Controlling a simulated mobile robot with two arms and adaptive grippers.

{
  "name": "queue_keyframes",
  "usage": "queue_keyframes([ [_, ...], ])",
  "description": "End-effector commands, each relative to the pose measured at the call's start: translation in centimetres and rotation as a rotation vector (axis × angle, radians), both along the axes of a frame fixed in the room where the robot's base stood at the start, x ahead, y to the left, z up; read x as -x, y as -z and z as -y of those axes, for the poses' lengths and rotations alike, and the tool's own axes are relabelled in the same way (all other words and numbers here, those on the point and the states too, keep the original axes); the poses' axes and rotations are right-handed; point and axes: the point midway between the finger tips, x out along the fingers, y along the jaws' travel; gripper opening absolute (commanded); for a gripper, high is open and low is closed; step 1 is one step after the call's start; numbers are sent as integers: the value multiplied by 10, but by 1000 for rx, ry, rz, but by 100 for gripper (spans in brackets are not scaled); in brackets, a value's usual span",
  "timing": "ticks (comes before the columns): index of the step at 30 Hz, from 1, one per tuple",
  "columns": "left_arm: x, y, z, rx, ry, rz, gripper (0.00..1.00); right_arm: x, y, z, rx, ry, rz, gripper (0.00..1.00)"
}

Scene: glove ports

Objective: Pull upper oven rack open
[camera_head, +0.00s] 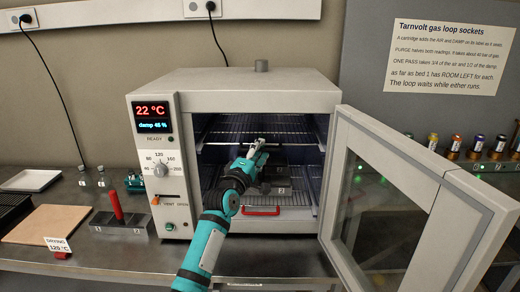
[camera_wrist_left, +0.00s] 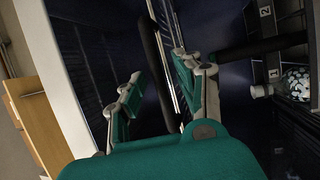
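The grey oven (camera_head: 250,87) stands on the counter with its glass door (camera_head: 385,205) swung wide open to the right. Its upper rack (camera_head: 230,143) is a wire shelf inside the chamber, its front edge near the opening. My left gripper (camera_head: 258,147) reaches in through the opening, at the front of the upper rack. In the left wrist view, the gripper's two fingers (camera_wrist_left: 162,90) are apart. A dark bar (camera_wrist_left: 150,45), likely the rack's handle, runs between them; I cannot see clear contact with either finger. My right gripper is not in view.
A lower shelf with a red handle (camera_head: 262,211) sits below, with dark numbered blocks (camera_head: 281,190) above it. The control panel (camera_head: 160,165) is left of the opening. A red-handled tool (camera_head: 116,204) stands farther left. The open door limits room on the right.

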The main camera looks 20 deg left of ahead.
Motion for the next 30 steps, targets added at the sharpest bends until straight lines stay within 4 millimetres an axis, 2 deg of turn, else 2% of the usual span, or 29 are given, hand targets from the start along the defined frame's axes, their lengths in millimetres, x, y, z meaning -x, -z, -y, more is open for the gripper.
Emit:
queue_keyframes([
  [4,-7,-2,1,-1,0,0,34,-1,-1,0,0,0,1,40],
  [12,-8,-1,1,-1,0,0,34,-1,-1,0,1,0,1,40],
  [20,-8,-1,1,-1,-1,0,2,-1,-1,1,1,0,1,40],
  [30,-8,-2,1,0,-1,0,0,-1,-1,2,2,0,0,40],
])
